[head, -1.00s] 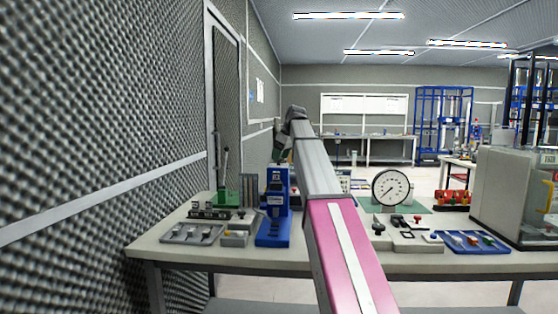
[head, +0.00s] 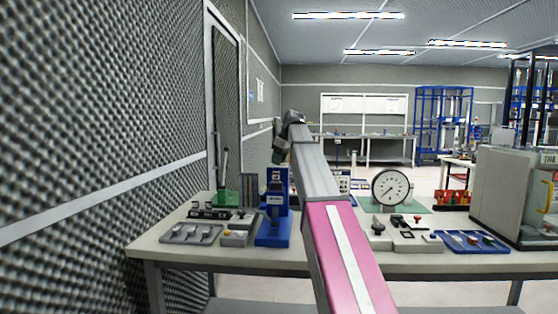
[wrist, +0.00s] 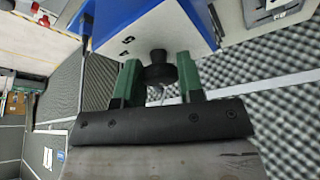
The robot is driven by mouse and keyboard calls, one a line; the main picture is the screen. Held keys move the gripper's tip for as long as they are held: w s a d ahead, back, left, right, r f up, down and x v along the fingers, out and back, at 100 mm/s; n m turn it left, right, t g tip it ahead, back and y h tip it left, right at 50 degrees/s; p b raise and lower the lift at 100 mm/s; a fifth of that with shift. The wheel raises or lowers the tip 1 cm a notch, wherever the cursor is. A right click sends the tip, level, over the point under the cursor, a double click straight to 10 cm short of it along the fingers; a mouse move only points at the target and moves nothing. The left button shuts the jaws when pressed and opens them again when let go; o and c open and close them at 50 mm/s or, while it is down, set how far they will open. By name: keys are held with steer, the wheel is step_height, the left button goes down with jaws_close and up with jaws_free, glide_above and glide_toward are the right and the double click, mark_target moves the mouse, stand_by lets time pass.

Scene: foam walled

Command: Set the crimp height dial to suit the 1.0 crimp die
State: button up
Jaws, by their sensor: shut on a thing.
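The blue crimp press (head: 273,228) stands on the near bench, left of my arm in the head view. The black dial knob (wrist: 158,68) sticks out from that face. My gripper (wrist: 160,85) has its two green fingers shut on the knob, one on each side. In the head view the gripper is small and dark above the press. The dial's setting and the 1.0 die cannot be made out.
A grey tray of small parts (head: 176,240) and a green-based lever tool (head: 225,193) stand left of the press. A round gauge (head: 390,188), a blue tray (head: 455,249) and a large grey machine (head: 500,190) are to the right. A foam wall (head: 90,150) is close on the left.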

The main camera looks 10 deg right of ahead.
steer(key=m+h, duration=0.1)
steer(key=m, duration=0.1)
steer(key=m+t, duration=0.1)
steer(key=m, duration=0.2)
steer(key=shift+a+m+h, duration=0.1)
steer(key=shift+m+h, duration=0.2)
steer(key=shift+h, duration=0.1)
steer(key=m+h, duration=0.1)
steer(key=m, duration=0.2)
steer(key=m+h, duration=0.1)
steer(key=m, duration=0.2)
steer(key=shift+h, duration=0.3)
steer(key=m+h, duration=0.1)
steer(key=m, duration=0.2)
steer(key=m+h, duration=0.1)
steer(key=m, duration=0.2)
steer(key=shift+a+m+g, duration=0.1)
steer(key=shift+m+g, duration=0.2)
steer(key=m, duration=0.2)
steer(key=m+g+h, duration=0.1)
steer(key=m, duration=0.2)
steer(key=shift+w+g, duration=0.1)
steer(key=shift+g, duration=0.2)
steer(key=shift+m, duration=0.3)
steer(key=o, duration=0.9)
